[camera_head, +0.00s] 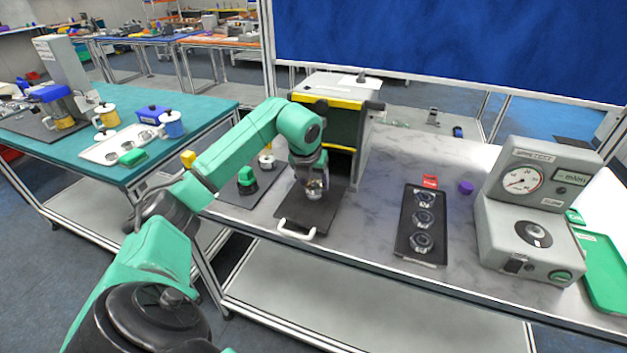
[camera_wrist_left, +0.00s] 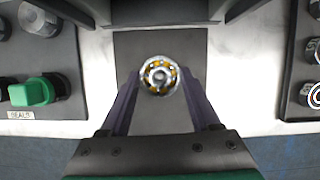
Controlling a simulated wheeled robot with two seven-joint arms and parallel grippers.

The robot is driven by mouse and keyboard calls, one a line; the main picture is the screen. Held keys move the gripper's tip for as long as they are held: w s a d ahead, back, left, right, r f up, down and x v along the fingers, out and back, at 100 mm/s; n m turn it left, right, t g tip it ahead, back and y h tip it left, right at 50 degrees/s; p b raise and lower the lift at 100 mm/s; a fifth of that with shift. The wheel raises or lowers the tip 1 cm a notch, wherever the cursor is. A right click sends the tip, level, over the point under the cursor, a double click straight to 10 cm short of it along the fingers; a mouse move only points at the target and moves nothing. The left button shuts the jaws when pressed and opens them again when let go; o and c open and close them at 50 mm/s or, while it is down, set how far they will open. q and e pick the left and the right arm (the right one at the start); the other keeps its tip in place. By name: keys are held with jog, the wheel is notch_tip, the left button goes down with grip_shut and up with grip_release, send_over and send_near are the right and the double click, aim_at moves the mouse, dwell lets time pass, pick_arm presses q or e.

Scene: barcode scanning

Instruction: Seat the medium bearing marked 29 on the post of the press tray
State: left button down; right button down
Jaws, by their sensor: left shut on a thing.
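My left gripper (camera_head: 315,180) is over the dark press tray (camera_head: 290,211), which has a white handle at its front. In the left wrist view the gripper (camera_wrist_left: 159,82) is shut on a round metal bearing (camera_wrist_left: 158,75) with a bright ring and amber balls. The bearing also shows low at the fingertips in the head view (camera_head: 315,193). The number on the bearing cannot be read. The tray (camera_wrist_left: 185,45) lies beneath it in the wrist view. The post is not visible, and I cannot tell whether the bearing touches it. My right gripper is not in view.
The yellow-and-black press housing (camera_head: 345,104) stands just behind the tray. A green knob (camera_head: 247,181) sits on a dark plate at left. A black tray (camera_head: 407,244) with round metal parts, a purple piece (camera_head: 465,187) and a grey gauge machine (camera_head: 525,215) stand at right.

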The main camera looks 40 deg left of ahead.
pick_arm(q)
jog(key=shift+f, duration=0.2)
jog(key=shift+f+b, duration=0.2)
jog(key=shift+b, duration=0.1)
jog(key=shift+f, duration=0.25)
dwell(0.4)
jog(key=shift+c, duration=0.2)
grip_release()
jog(key=shift+o, duration=0.2)
jog(key=shift+r, duration=0.1)
notch_tip(320, 180, up, 7)
jog(key=p, duration=0.6)
jog(key=shift+r, duration=0.2)
